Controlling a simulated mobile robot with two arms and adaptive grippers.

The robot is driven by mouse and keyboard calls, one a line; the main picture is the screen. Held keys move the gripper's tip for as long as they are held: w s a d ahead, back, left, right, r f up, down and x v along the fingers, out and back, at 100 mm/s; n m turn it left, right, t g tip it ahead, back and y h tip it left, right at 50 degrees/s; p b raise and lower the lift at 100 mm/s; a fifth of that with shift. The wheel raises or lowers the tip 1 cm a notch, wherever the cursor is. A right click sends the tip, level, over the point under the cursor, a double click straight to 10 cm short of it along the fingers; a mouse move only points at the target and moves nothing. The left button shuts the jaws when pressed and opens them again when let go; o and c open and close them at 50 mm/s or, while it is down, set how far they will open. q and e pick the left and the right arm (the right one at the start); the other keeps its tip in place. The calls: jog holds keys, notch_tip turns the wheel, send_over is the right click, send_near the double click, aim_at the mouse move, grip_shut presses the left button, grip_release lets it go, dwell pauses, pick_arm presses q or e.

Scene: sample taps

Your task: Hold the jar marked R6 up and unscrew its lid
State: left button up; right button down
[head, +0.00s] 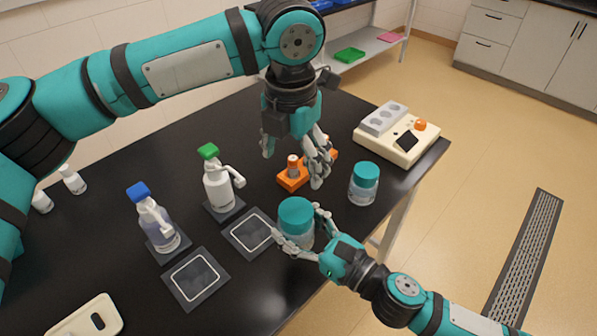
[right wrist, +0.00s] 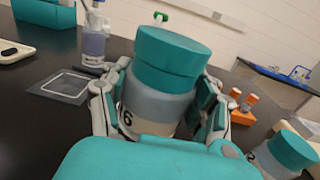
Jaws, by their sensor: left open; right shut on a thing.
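A clear jar (head: 299,238) with a teal lid (head: 296,211) stands upright between the fingers of my right gripper (head: 300,232), which is shut on it. In the right wrist view the same jar (right wrist: 158,105) shows a label ending in 6, its first character hidden by a finger. Its teal lid (right wrist: 172,55) is on. I cannot tell whether its base touches the table. My left gripper (head: 294,167) is open and empty, pointing down behind the jar, above and near the orange holder. A second teal-lidded jar (head: 363,186) stands to the right; its label is unreadable.
An orange holder (head: 291,181) with small vials sits below my left gripper. A blue-topped bottle (head: 158,230) and green-topped bottle (head: 217,189) stand on dark mats at left. A white-outlined mat (head: 236,240) lies beside the held jar. A cream device (head: 385,146) stands at back right.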

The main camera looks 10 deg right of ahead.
aim_at(298, 210)
pick_arm(q)
jog(key=s+m, duration=0.1)
jog(key=s, duration=0.2)
jog(key=shift+s+d+m+g, duration=0.1)
jog(key=shift+s+m+g, duration=0.05)
jog(key=shift+m+g, duration=0.25)
jog(key=shift+s+f, duration=0.2)
jog(key=shift+s, duration=0.05)
notch_tip(298, 210, down, 8)
jog(key=shift+r, duration=0.15)
